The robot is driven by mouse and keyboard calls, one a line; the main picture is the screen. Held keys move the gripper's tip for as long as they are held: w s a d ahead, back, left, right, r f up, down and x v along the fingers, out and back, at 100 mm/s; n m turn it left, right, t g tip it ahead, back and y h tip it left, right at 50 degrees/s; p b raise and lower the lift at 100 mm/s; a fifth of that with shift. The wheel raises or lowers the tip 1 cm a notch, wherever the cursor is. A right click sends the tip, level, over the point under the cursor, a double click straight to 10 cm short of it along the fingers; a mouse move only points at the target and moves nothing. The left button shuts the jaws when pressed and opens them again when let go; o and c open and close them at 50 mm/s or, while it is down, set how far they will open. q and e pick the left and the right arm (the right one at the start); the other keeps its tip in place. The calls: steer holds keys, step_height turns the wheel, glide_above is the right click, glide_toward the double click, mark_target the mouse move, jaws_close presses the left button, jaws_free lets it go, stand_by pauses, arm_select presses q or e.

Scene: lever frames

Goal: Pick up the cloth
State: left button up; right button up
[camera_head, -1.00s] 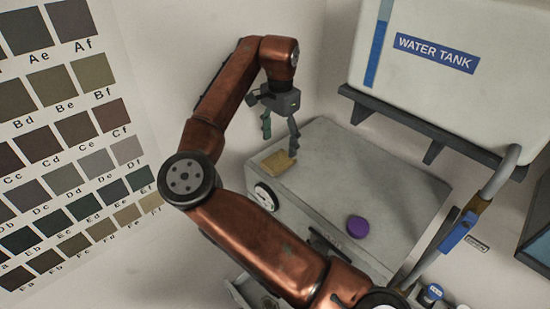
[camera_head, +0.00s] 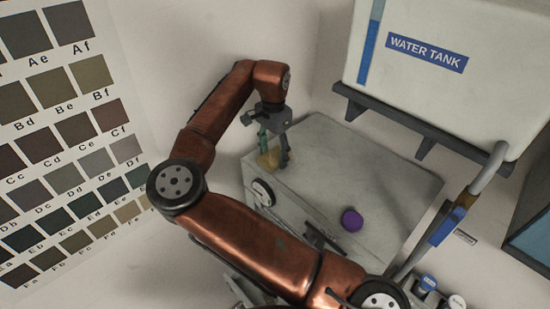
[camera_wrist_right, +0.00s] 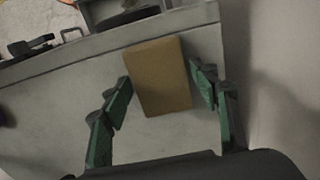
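The cloth is a tan, flat, block-like piece (camera_head: 267,159) on the far left corner of the grey cabinet top (camera_head: 345,170). My right gripper (camera_head: 273,160) is above that corner, pointing down, and partly hides the cloth in the head view. In the right wrist view the cloth (camera_wrist_right: 160,78) lies between the two green fingers of my right gripper (camera_wrist_right: 160,85), slightly tilted. The fingers are spread, one on either side, close to its edges; I cannot tell whether they touch it. My left gripper is not in view.
A purple round object (camera_head: 352,220) sits on the cabinet top nearer the front. A round gauge (camera_head: 262,192) is on the cabinet's front face. The white water tank (camera_head: 450,90) hangs above on the right, with a blue-handled pipe (camera_head: 447,225) below it. A colour chart (camera_head: 70,150) is on the left.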

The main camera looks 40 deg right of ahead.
mark_target(273, 157)
steer(key=c, duration=0.8)
steer(key=shift+o, duration=0.2)
steer(key=shift+r, duration=0.1)
steer(key=shift+r, duration=0.4)
steer(key=r, duration=0.1)
steer(key=b, duration=0.1)
steer(key=r, duration=0.1)
steer(key=shift+s+a+r+b, duration=0.1)
steer(key=shift+a+r+b, duration=0.15)
steer(key=shift+r+b, duration=0.1)
steer(key=s+a+r, duration=0.3)
steer(key=a+r, duration=0.1)
steer(key=a, duration=0.2)
steer(key=s+a+r+b, duration=0.1)
steer(key=s+a+r, duration=0.2)
steer(key=a+r, duration=0.2)
steer(key=shift+s+a+r, duration=0.2)
steer(key=shift+s+a, duration=0.1)
steer(key=shift+a, duration=0.15)
